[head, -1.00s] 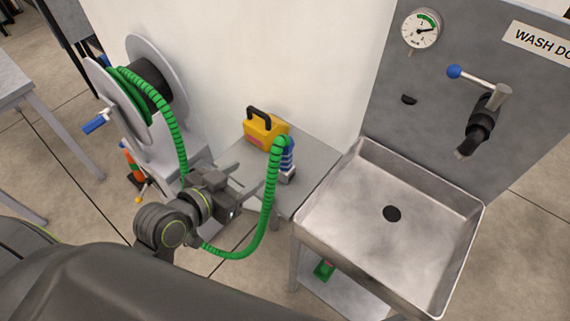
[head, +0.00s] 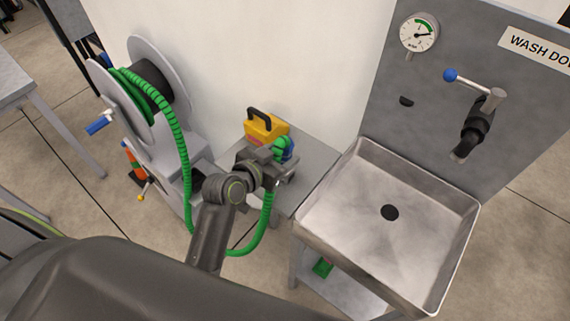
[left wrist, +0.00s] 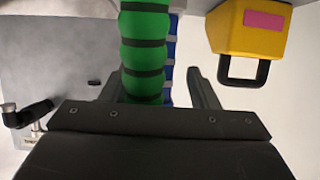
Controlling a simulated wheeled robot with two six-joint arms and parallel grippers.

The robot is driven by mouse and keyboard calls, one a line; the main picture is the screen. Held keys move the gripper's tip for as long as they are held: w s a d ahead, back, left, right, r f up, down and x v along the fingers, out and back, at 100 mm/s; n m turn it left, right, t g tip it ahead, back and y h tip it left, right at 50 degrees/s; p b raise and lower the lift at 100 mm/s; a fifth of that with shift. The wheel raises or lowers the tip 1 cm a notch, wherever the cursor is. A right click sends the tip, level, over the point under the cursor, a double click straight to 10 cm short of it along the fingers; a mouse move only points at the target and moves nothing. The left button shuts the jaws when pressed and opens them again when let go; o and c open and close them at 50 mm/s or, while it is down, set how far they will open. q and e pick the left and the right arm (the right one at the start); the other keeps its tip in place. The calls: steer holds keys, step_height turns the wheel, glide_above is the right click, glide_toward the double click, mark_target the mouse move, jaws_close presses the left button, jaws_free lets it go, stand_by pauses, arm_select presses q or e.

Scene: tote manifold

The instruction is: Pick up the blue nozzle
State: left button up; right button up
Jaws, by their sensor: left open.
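The blue nozzle (head: 289,150) stands at the end of the green hose (head: 268,206) on the small grey side table. My left gripper (head: 277,158) is at the nozzle and hides much of it. In the left wrist view the open fingers (left wrist: 154,76) lie either side of the green hose (left wrist: 144,50), with a strip of the blue nozzle (left wrist: 170,60) showing behind it. I cannot tell whether the fingers touch either one. My right gripper is in neither view.
A yellow case (head: 262,126) with a black handle stands close behind the nozzle; it shows in the left wrist view (left wrist: 240,38). The hose reel (head: 148,85) is at left. A steel sink (head: 345,225) stands at right. A wall lies behind the table.

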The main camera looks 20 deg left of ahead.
arm_select(q)
steer(key=shift+x, duration=1.75)
steer(key=shift+d+r, duration=0.1)
jaws_close()
